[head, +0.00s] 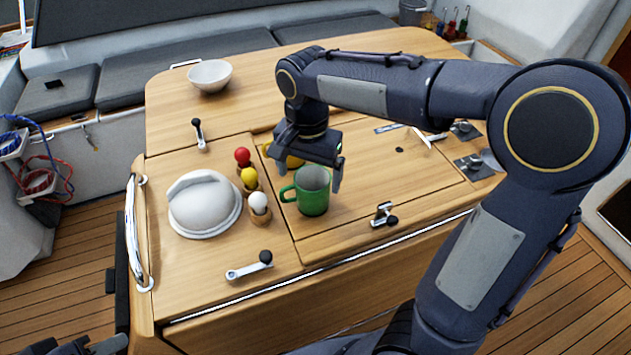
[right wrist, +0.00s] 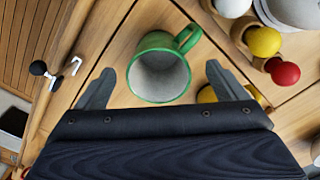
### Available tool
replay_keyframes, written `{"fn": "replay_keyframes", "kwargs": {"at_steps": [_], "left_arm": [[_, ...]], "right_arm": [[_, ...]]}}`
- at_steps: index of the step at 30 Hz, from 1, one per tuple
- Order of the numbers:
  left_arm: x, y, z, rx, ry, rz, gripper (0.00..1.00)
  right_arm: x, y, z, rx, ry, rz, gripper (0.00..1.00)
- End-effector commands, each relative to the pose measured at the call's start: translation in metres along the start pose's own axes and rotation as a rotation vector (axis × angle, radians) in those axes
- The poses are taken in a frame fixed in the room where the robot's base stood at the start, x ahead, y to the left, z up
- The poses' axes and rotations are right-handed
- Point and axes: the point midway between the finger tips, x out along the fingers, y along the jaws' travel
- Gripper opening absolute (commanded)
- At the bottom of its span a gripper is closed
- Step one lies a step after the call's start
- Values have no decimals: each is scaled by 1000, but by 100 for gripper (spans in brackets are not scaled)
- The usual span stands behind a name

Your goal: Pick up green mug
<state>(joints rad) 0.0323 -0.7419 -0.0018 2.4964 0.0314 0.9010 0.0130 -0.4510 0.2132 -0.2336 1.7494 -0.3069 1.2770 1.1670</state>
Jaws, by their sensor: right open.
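The green mug (head: 313,199) stands upright on the wooden table, its grey inside open to the top and its handle toward the left. It also shows in the right wrist view (right wrist: 150,90), with the handle at its upper right. My right gripper (head: 310,177) is open just above and behind the mug. In the right wrist view its two fingers (right wrist: 160,87) lie either side of the mug, with gaps and no visible contact. A dark part of my left gripper (head: 75,346) shows at the bottom left edge; its jaws are not clear.
A yellow mug (head: 294,160) is partly hidden behind my right gripper. Red (head: 242,156), yellow (head: 249,175) and white (head: 258,201) balls in wooden cups stand left of the green mug. A white domed object (head: 203,205), a bowl (head: 210,75) and metal latches (head: 383,214) are also on the table.

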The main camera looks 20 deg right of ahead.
Motion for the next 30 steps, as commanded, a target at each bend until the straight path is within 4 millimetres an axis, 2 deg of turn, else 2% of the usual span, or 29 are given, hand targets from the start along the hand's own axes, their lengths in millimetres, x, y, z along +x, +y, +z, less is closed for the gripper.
{"fn": "replay_keyframes", "kwargs": {"at_steps": [18, 26, 30], "left_arm": [[-6, 3, -3, 0, 1, 0, 36], [-6, 3, -3, 0, 1, 0, 36], [-6, 3, -3, 0, 1, 0, 36]], "right_arm": [[73, 2, -10, -1, -1, 3, 92], [77, 2, -10, -1, 1, -1, 92], [76, 2, -10, -1, 1, -1, 76]]}}
